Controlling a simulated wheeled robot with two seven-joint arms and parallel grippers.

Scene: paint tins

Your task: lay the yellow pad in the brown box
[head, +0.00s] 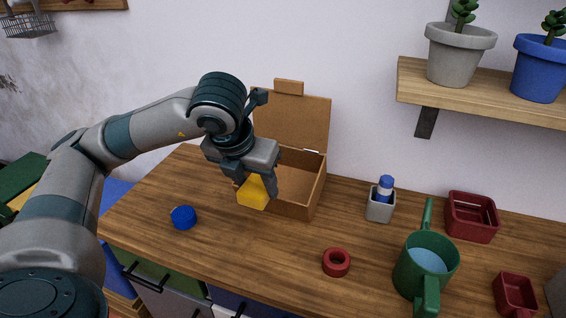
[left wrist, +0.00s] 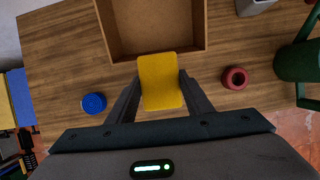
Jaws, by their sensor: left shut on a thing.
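The yellow pad (head: 253,193) is held by my left gripper (head: 257,185), which is shut on it. In the left wrist view the pad (left wrist: 160,80) sits between the two fingers (left wrist: 160,90), with its far end at the near wall of the brown box. The brown box (head: 315,187) stands open on the counter, its lid (head: 303,118) raised at the back. In the head view the pad is in front of the box's left part, and the gripper hides some of the box. The box (left wrist: 155,57) looks empty in the left wrist view. My right gripper is not in view.
On the wooden counter (head: 150,205) are a blue round thing (head: 183,217) at left, a red ring (head: 336,262) in front, and a grey holder (head: 380,207) with a blue-capped bottle. A green watering can (head: 425,265) and red trays (head: 471,217) stand at right. A shelf (head: 480,90) holds pots.

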